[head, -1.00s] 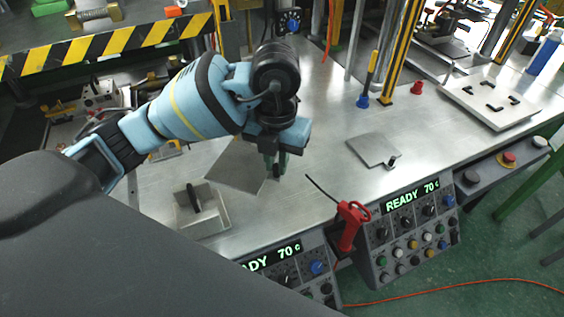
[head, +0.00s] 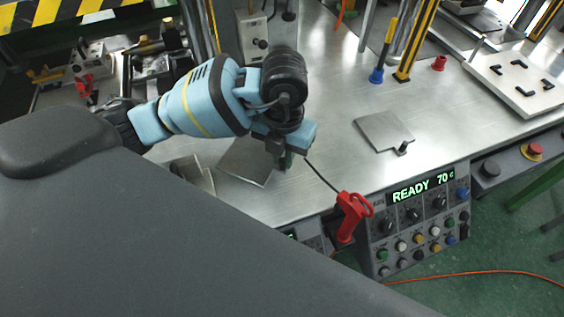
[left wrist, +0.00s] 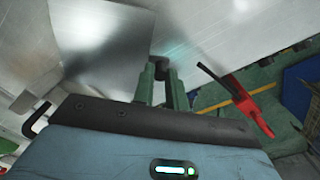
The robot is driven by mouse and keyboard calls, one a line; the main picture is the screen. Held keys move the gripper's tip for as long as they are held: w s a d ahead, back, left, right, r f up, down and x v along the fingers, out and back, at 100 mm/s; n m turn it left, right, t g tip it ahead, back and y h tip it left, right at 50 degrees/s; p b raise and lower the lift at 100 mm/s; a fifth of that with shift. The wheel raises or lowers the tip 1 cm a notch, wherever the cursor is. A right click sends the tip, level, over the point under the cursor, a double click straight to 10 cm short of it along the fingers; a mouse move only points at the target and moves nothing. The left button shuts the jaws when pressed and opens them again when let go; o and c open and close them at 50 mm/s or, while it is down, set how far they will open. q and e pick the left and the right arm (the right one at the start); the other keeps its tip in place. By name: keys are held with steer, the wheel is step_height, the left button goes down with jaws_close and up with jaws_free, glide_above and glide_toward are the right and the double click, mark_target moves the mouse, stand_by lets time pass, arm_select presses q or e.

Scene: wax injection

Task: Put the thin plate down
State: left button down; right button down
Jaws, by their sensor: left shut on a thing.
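My left gripper (head: 284,160) points down over the metal bench. It is shut on the thin plate (head: 245,163), a flat grey metal square that extends to the left of the fingers. In the left wrist view the green fingers (left wrist: 162,82) close on a small dark knob at the edge of the thin plate (left wrist: 100,38). The plate is close over the bench top; I cannot tell whether it touches. My right gripper is not in view.
A similar plate with a dark knob (head: 384,131) lies on the bench to the right. Another plate (head: 190,172) is partly hidden at left. A red-handled tool (head: 350,215) stands at the front edge by the control panel (head: 415,222). A white board (head: 515,82) lies far right.

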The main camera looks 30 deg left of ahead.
arm_select(q)
steer(key=shift+f, duration=0.1)
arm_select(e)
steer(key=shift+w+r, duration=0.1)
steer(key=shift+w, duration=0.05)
arm_select(q)
steer(key=shift+f, duration=1.8)
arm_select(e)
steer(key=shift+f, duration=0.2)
arm_select(q)
steer(key=shift+f, duration=0.1)
steer(key=c, duration=1.4)
jaws_free()
